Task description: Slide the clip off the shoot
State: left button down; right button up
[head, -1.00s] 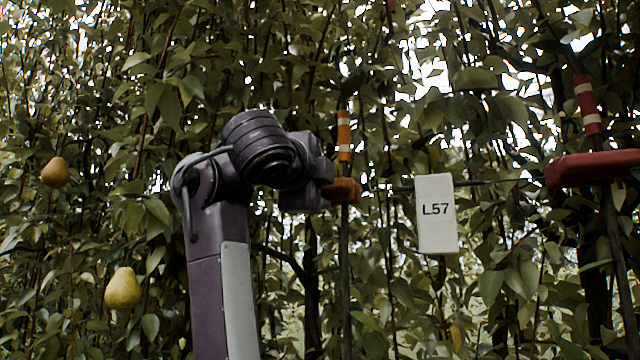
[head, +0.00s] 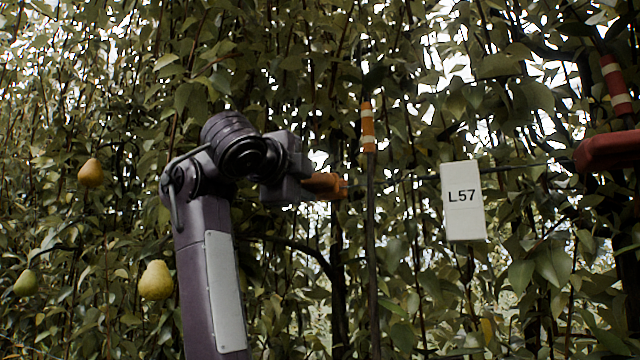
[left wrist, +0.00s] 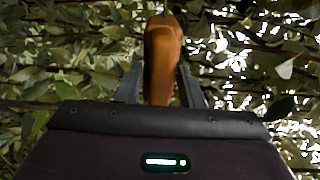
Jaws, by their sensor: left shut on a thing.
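My left gripper (head: 308,187) is shut on the orange clip (head: 328,186) in the head view. The clip points right, and its free end is a little left of the shoot (head: 372,230), with a gap between them in the picture. The shoot stands upright and carries an orange and white band (head: 368,128) above the clip's height. In the left wrist view the clip (left wrist: 161,60) sits between the two fingers of my left gripper (left wrist: 160,88); its far end meets no visible shoot. My right gripper is not in view.
A white tag reading L57 (head: 463,200) hangs right of the shoot. A red clip (head: 608,151) and a red and white band (head: 615,84) are at the far right. Pears (head: 156,280) hang at the left. Dense leaves fill the background.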

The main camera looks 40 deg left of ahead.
pick_arm(q)
jog(key=shift+s+r, duration=0.1)
jog(key=shift+r, duration=0.05)
jog(key=c, duration=1.3)
grip_release()
jog(key=shift+a, duration=0.1)
jog(key=shift+a+f, duration=0.2)
jog(key=shift+a, duration=0.05)
jog(key=shift+b, duration=0.3)
jog(key=b+v, duration=0.5)
jog(key=v, duration=0.2)
jog(key=shift+s, duration=0.3)
jog(key=shift+w, duration=0.1)
